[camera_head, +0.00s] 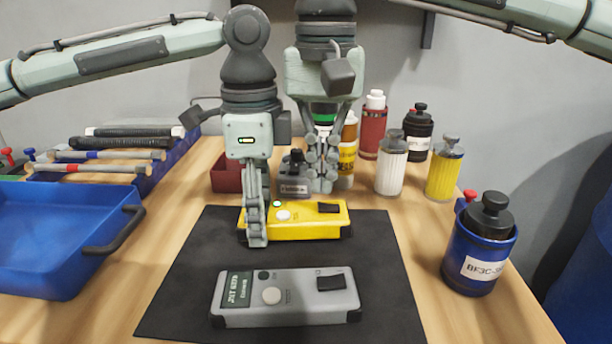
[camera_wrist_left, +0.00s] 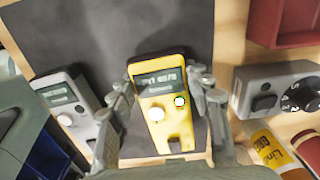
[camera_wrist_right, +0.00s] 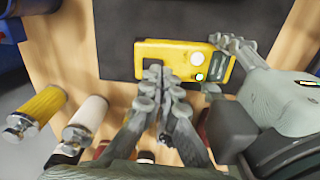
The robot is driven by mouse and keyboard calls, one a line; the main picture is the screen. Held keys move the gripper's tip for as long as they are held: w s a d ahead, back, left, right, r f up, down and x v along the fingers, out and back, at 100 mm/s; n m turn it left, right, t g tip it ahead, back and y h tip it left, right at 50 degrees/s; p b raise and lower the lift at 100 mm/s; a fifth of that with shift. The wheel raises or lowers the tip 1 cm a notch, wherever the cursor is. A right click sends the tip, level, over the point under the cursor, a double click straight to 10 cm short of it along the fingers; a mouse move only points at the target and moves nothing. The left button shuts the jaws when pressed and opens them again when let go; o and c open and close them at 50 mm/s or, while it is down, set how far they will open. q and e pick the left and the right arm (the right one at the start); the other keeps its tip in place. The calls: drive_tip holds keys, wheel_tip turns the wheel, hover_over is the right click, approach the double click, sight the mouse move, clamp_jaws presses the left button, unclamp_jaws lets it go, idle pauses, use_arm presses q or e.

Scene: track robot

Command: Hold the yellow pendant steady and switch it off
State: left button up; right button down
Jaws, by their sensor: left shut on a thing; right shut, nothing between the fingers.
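The yellow pendant (camera_head: 315,229) lies flat on the black mat (camera_head: 185,290). It carries a round white button (camera_head: 283,215), a small green light (camera_head: 278,204) and a black rocker switch (camera_head: 328,208); its display shows in the left wrist view (camera_wrist_left: 158,80). My left gripper (camera_head: 256,238) is shut on the pendant's left end, fingers on its two long sides. My right gripper (camera_head: 322,185) is shut and empty, pointing down just behind the pendant's far edge.
A grey pendant (camera_head: 290,300) lies nearer on the mat. A small grey device (camera_head: 294,178) and a dark red bin (camera_head: 226,174) stand behind. Several bottles stand back right, a blue holder (camera_head: 478,260) at right. A blue tray (camera_head: 60,235) is at left.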

wheel_tip(320, 180, up, 5)
drive_tip(key=m, duration=0.9)
wheel_tip(320, 180, up, 5)
drive_tip(key=m, duration=1)
hover_over(326, 207)
drive_tip(key=m, duration=0.5)
drive_tip(key=d+r+m, duration=0.1)
drive_tip(key=m, duration=0.4)
drive_tip(key=r+m+y, duration=0.1)
drive_tip(key=m, duration=0.4)
drive_tip(key=shift+w+d, duration=0.2)
drive_tip(key=shift+w, duration=0.1)
drive_tip(key=shift+f, duration=0.1)
drive_tip(key=f, duration=0.4)
drive_tip(key=a+f, duration=0.1)
drive_tip(key=f, duration=0.8)
drive_tip(key=shift+a+f, duration=0.1)
drive_tip(key=shift+a, duration=0.05)
drive_tip(key=shift+f, duration=0.35)
drive_tip(key=shift+a, duration=0.1)
